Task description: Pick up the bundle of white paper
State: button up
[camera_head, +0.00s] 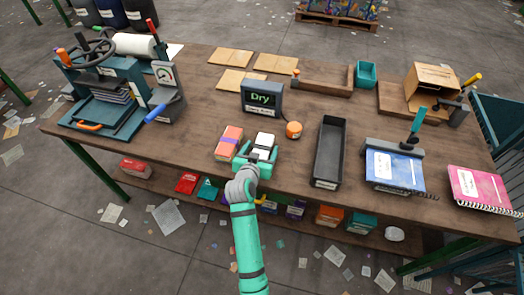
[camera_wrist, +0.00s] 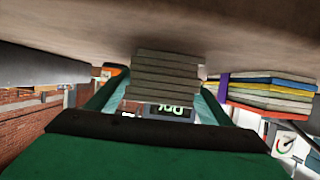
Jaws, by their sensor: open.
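The bundle of white paper (camera_head: 264,139) lies on the table near its front edge, in front of the display box. It has a dark band around it. In the wrist view the bundle (camera_wrist: 165,72) shows as a shaded grey stack of several layers between my two fingers, in an upside-down picture. My teal gripper (camera_head: 257,156) is open, low at the table, with a finger on either side of the bundle. Whether the fingers touch it is hard to tell.
A bundle of coloured paper (camera_head: 229,142) lies close on the left. The "Dry" display (camera_head: 262,97) and an orange round object (camera_head: 293,130) stand behind. A dark tray (camera_head: 330,150) is to the right. A press (camera_head: 105,95) stands far left.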

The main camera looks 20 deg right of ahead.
jog(key=shift+s+d, duration=0.1)
jog(key=c, duration=1.3)
jog(key=shift+r, duration=0.2)
